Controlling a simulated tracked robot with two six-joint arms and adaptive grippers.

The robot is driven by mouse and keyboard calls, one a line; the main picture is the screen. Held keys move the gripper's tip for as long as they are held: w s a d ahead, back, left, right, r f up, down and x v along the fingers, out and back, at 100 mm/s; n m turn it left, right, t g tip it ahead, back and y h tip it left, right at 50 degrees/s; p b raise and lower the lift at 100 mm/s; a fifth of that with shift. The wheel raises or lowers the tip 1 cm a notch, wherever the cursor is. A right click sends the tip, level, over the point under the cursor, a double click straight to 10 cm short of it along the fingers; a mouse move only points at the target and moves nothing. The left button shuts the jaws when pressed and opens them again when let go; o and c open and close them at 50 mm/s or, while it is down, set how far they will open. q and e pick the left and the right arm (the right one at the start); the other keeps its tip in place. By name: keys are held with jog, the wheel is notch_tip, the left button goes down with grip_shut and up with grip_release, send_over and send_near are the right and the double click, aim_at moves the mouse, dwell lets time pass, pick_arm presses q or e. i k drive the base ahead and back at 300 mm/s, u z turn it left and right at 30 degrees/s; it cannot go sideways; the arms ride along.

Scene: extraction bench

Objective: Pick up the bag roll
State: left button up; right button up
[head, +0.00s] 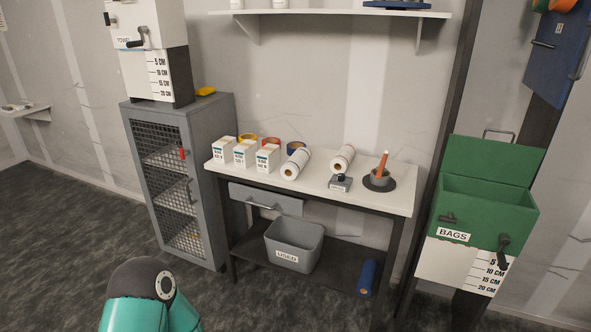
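Three rolls are in the head view, and I cannot tell for certain which is the bag roll. A white roll with a dark blue end (295,164) lies on the white bench top (311,188). A white roll with red marking (343,157) lies to its right. A solid blue roll (367,278) lies on the dark lower shelf, at its right end. A green box labelled BAGS (485,215) stands at the right with its lid raised. Neither gripper is in view; only a teal arm link of mine shows at the bottom left.
Several small white boxes (243,153) and coloured tape rolls stand at the bench's left. A grey USED bin (294,246) is on the lower shelf. A mesh cabinet (172,165) stands left; the floor in front is clear.

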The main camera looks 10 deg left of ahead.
aim_at(291, 169)
jog(key=u, duration=0.4)
jog(key=i, duration=0.75)
jog(key=u, duration=0.7)
jog(key=i, duration=1.45)
jog(key=z, duration=0.35)
